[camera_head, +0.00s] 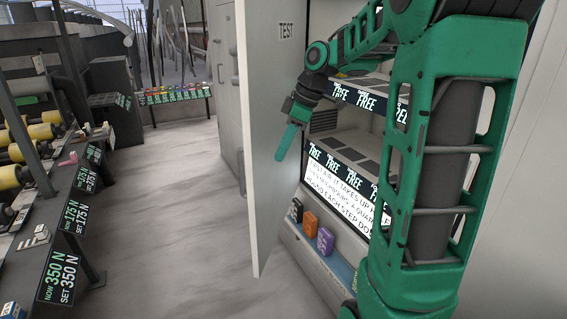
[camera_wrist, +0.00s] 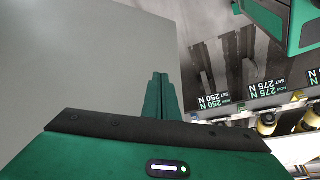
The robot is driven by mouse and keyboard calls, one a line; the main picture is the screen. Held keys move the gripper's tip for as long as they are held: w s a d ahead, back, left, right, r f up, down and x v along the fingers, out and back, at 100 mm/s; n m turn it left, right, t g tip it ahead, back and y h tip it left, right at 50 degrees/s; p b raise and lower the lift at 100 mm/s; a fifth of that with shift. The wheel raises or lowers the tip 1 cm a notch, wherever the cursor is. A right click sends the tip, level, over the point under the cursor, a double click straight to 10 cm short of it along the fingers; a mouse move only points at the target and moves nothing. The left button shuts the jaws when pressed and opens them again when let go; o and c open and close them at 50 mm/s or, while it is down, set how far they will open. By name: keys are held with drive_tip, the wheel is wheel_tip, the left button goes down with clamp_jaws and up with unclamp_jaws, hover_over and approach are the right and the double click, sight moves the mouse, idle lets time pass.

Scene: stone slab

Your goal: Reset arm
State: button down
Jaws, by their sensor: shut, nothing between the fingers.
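My gripper (camera_head: 288,137) is in the middle of the head view, at the end of my green arm, pointing down and to the left. It is in front of an open grey cabinet door (camera_head: 259,200) marked TEST and beside the cabinet's shelves. In the wrist view my gripper (camera_wrist: 161,77) has its two green fingers together, with nothing between them. A flat grey panel (camera_wrist: 70,60) fills the left of the wrist view; I cannot tell how far the fingers are from it.
Cabinet shelves (camera_head: 358,156) carry FREE labels. A bench (camera_head: 62,215) with yellow rollers and force displays runs along the left. Open pale floor (camera_head: 175,220) lies between the bench and door.

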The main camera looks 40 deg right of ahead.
drive_tip(key=shift+v, duration=2.35)
drive_tip(key=s+f+m+g+h, duration=0.1)
drive_tip(key=s+f+m, duration=0.4)
drive_tip(key=s, duration=0.4)
drive_tip(key=s+f+m+g+h, duration=0.1)
drive_tip(key=s+f+m, duration=0.4)
drive_tip(key=s, duration=0.5)
drive_tip(key=s+f+m+g+h, duration=0.1)
drive_tip(key=s+f+m, duration=0.4)
drive_tip(key=s, duration=0.4)
drive_tip(key=w+r+n+t+y, duration=0.1)
drive_tip(key=w+r+n+t, duration=0.1)
drive_tip(key=w+r+n, duration=0.75)
drive_tip(key=w+r+n+t+y, duration=0.15)
drive_tip(key=w+r+n, duration=0.25)
drive_tip(key=w+r, duration=0.9)
hover_over(261, 166)
drive_tip(key=s+d, duration=0.2)
wheel_tip(261, 166, down, 12)
drive_tip(key=shift+a, duration=0.25)
drive_tip(key=shift+w+m, duration=0.15)
drive_tip(key=shift+m, duration=0.1)
